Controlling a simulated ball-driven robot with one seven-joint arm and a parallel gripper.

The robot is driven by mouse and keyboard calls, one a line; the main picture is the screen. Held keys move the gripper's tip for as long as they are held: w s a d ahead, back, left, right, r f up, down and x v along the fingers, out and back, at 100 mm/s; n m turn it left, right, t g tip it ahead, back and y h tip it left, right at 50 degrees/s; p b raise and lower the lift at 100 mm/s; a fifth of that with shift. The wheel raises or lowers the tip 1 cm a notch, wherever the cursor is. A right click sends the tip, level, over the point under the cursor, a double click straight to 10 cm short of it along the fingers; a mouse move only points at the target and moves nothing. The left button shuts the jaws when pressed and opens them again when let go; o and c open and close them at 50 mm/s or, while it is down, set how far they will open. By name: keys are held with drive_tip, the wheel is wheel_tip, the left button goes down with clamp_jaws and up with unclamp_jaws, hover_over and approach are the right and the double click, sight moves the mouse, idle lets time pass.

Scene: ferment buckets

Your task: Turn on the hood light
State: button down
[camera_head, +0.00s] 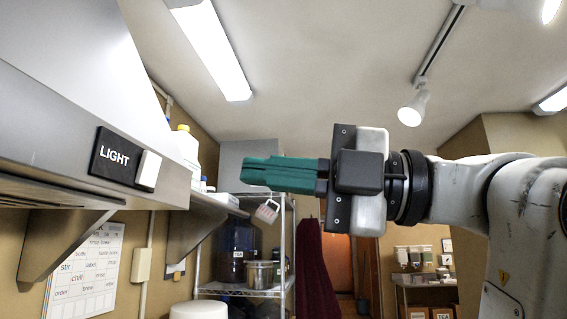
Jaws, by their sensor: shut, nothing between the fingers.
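The hood (40,125) is a grey metal body along the left side. On its front edge is a black plate marked LIGHT (113,157) with a white rocker switch (149,169) at its right end. My gripper (246,172) has green fingers, shut and empty, pointing left. In the picture its tips are to the right of the switch, at about the same height, with a clear gap between them. How far apart they are in depth I cannot tell. Whether the hood's lamp is lit I cannot see.
Bottles (187,150) stand behind the hood's right end on a shelf with a metal bracket. A wire rack (245,291) holds a dark bucket and a steel pot. A dark red cloth (314,265) hangs behind. A word chart (84,270) is on the left wall.

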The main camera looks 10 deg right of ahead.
sight(155, 161)
drive_tip(key=p+x, duration=0.3)
drive_tip(key=x, duration=0.7)
